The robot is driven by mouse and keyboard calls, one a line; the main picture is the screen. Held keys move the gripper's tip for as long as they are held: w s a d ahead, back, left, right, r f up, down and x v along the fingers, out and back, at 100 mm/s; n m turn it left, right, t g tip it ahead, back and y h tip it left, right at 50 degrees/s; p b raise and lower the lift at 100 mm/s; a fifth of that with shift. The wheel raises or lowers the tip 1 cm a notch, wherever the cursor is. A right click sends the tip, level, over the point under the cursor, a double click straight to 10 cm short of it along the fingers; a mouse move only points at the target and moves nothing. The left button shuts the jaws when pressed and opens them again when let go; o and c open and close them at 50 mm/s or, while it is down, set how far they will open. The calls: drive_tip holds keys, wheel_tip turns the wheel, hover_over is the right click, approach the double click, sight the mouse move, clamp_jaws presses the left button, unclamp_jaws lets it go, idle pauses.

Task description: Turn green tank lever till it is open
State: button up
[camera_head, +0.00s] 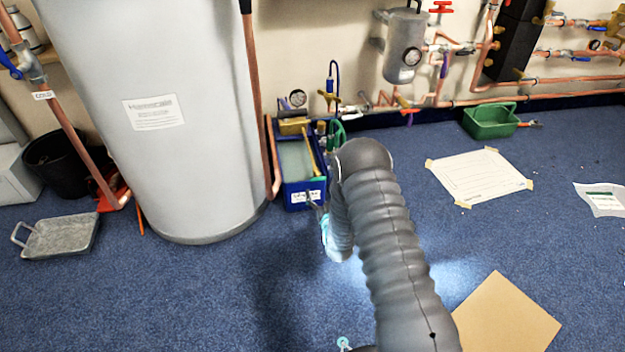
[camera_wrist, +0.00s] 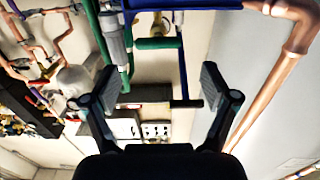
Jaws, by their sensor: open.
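My gripper (camera_wrist: 160,82) is open in the wrist view, its two fingers spread wide with nothing between the pads. A green horizontal bar (camera_wrist: 158,43), which looks like the green lever, lies beyond the fingertips, above the gap in the picture. I see no contact with it. A green upright pipe (camera_wrist: 126,65) is left of it. In the head view a green curved part (camera_head: 337,133) shows just behind my arm, right of the large grey tank (camera_head: 190,110). My arm hides part of that area and most of my gripper there. The lever's turn angle is unclear.
A blue crate (camera_head: 304,197) stands on the floor beside the tank. A copper pipe (camera_wrist: 275,85) runs at the right in the wrist view, and a blue pipe (camera_wrist: 183,65) is near the right finger. A green box (camera_head: 491,122) sits by the wall.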

sight(319, 179)
drive_tip(key=x, duration=0.7)
drive_tip(key=shift+b, duration=0.3)
